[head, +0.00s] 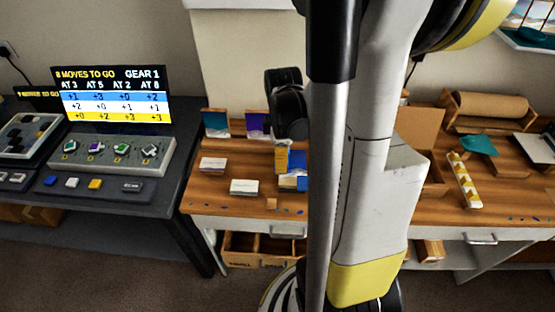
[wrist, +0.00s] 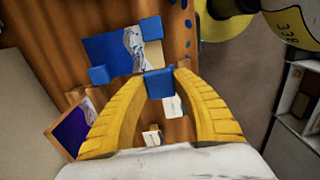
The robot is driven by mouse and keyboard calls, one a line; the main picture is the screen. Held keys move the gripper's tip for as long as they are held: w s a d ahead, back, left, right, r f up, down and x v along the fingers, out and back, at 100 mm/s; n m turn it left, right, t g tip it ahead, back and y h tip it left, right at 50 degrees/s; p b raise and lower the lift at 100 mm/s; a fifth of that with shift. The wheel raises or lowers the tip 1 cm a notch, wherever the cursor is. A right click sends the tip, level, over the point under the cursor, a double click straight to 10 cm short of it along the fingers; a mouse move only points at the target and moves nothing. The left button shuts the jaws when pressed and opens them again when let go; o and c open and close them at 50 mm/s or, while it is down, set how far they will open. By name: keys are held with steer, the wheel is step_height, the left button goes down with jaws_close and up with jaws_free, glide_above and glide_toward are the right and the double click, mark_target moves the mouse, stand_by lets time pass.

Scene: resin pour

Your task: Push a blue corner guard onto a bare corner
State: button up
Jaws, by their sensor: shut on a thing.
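My gripper (wrist: 161,76) has two yellow fingers, shut on a blue corner guard (wrist: 160,86) in the wrist view. A blue panel with a pale, whitish picture (wrist: 112,52) lies just beyond the fingertips. One blue guard (wrist: 151,28) sits at its upper right corner and another (wrist: 99,75) at its lower left. The upper left corner looks bare. The held guard is close to the lower right corner; I cannot tell whether it touches. In the head view my gripper (head: 283,158) is low over the wooden bench beside the blue panel (head: 297,162), partly hidden by my arm.
A purple panel (wrist: 72,131) stands close on the left; it also shows at the bench's back (head: 257,124). White blocks (head: 213,164) and (head: 244,187) lie on the bench (head: 208,189). A control console (head: 113,157) is at left.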

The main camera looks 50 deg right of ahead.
mark_target(282, 182)
steer(key=shift+w+a, duration=0.1)
steer(key=shift+w, duration=0.05)
steer(key=shift+f, duration=0.2)
steer(key=shift+s+f+b, duration=0.25)
steer(key=shift+f+b, duration=0.3)
steer(key=shift+b, duration=0.1)
steer(key=shift+f+b, duration=2.15)
steer(key=shift+f, duration=0.45)
steer(key=shift+f, duration=0.1)
steer(key=shift+f+b, duration=0.4)
steer(key=shift+b, duration=0.15)
steer(key=shift+f, duration=0.15)
steer(key=shift+f+b, duration=0.25)
steer(key=shift+b, duration=0.15)
steer(key=shift+d, duration=0.2)
